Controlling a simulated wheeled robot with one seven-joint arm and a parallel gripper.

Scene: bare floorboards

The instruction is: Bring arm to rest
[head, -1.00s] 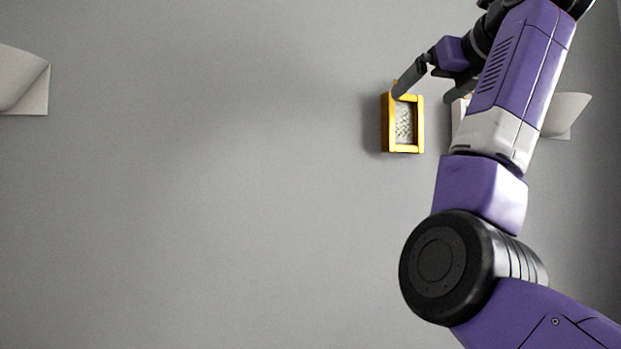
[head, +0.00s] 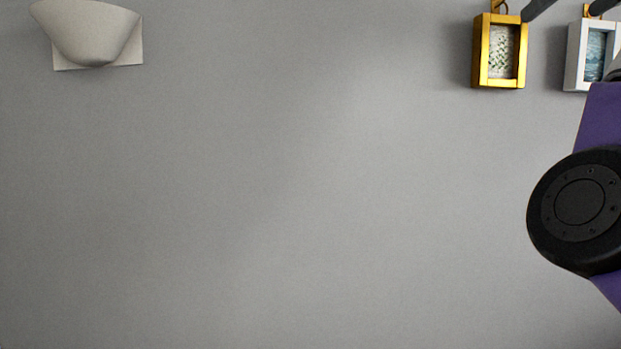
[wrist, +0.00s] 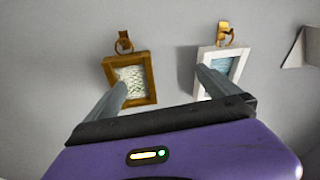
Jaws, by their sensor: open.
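My gripper (wrist: 162,85) is open and empty in the wrist view, its two grey fingers apart and pointing toward the wall. In that view the left finger overlaps a gold-framed picture (wrist: 149,75) and the right finger overlaps a white-framed picture (wrist: 238,64). I cannot tell whether either finger touches a frame. Most of my arm is out of the head view at the right.
Both pictures hang from gold hooks; the hook of the white one (wrist: 226,34) is clear in the wrist view. A pale wall lamp (head: 88,30) is at the head view's upper left. The grey wall (head: 280,200) between is bare.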

